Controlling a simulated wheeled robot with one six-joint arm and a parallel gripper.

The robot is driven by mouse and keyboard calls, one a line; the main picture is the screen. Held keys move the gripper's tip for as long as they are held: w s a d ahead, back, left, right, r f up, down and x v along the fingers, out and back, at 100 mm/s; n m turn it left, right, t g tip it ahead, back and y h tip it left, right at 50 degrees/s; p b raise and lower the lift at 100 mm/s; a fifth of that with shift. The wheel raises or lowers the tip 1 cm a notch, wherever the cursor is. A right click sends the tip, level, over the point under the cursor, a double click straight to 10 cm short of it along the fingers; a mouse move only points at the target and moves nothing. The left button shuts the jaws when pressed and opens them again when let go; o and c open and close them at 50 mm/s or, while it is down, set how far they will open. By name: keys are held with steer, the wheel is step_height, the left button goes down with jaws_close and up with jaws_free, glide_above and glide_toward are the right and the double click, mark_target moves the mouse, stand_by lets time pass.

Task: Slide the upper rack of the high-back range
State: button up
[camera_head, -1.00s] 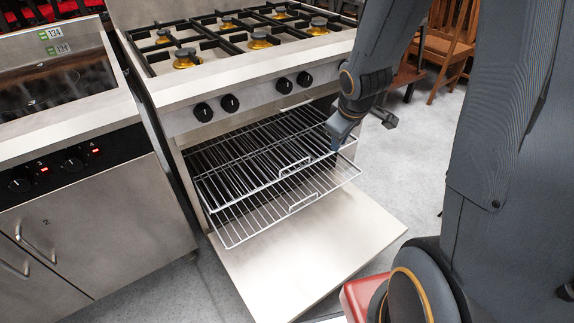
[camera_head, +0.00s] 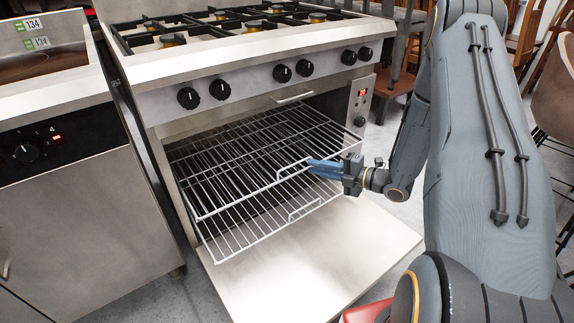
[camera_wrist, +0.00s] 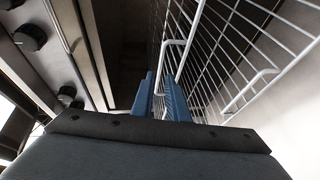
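The high-back range (camera_head: 240,95) stands ahead with its oven door (camera_head: 320,262) folded down. The upper rack (camera_head: 240,199), a white wire grid, sticks partly out of the oven, with a small wire handle (camera_head: 280,171) on its front edge. My gripper (camera_head: 312,167) reaches in from the right, its blue fingers at this handle. In the wrist view, my gripper (camera_wrist: 158,80) has its fingers slightly apart. The upper rack's handle (camera_wrist: 163,60) runs down into the gap between them. I cannot tell whether they touch it.
A lower rack (camera_head: 265,236) with its own handle (camera_head: 305,208) sticks out just beneath, above the lowered door. A steel cooker (camera_head: 90,200) stands close on the left. A red object (camera_head: 365,310) shows at the bottom. Chairs stand at the back right.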

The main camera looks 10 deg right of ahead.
mark_target(266, 148)
steer(key=b+x, duration=0.1)
steer(key=x, duration=1)
steer(key=shift+w+a+f, duration=0.1)
steer(key=shift+w+a, duration=0.1)
steer(key=shift+a, duration=0.1)
jaws_close()
stand_by(0.9)
steer(key=w+a+b, duration=0.1)
steer(key=w, duration=0.3)
steer(key=w+a+b, duration=0.2)
steer(key=w, duration=0.2)
steer(key=w+a+b, duration=0.1)
steer(key=w+a, duration=0.1)
steer(key=w, duration=0.3)
steer(key=shift+a+f+b, duration=0.1)
steer(key=shift+a+b, duration=0.1)
steer(key=shift+b, duration=0.1)
steer(key=shift+w+a, duration=0.15)
steer(key=shift+w, duration=0.4)
